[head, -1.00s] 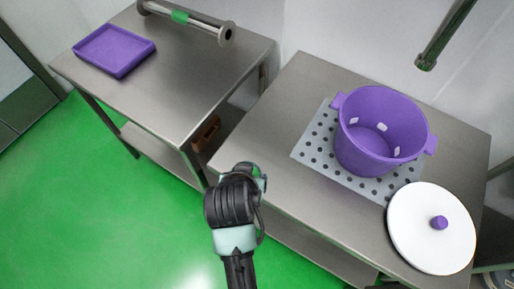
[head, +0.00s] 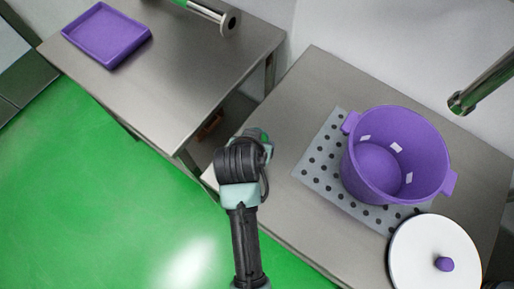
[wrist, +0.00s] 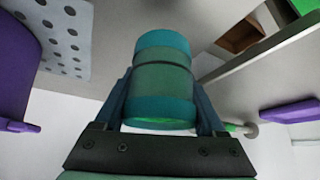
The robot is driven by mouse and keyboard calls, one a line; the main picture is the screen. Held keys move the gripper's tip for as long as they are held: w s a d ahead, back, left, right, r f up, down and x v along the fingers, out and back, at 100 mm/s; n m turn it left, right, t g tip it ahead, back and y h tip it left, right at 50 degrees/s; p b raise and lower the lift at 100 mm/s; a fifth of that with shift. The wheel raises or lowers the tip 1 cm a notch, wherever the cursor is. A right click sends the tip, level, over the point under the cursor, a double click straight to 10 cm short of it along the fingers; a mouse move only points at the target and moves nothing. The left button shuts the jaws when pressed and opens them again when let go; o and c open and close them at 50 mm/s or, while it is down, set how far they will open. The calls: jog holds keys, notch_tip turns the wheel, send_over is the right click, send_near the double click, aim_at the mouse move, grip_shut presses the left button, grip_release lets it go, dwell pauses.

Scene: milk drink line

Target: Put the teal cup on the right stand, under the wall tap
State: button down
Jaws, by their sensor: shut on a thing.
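A teal cup (wrist: 163,80) with a darker band sits between the two fingers of my gripper (wrist: 162,105) in the wrist view. My gripper is shut on it. In the head view my wrist hides the gripper and most of the cup. The arm's end is over the left front corner of the right steel table (head: 315,75). The wall tap (head: 482,87) comes down from the upper right, above the far right of that table. The cup is well apart from the tap, to its left.
A purple pot (head: 375,165) stands on a perforated grey plate (head: 318,170) on the right table. A white lid (head: 425,250) with a purple knob lies at its front right. A gap separates the tables.

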jog(key=shift+f, duration=2.95)
jog(key=shift+f, duration=0.15)
grip_release()
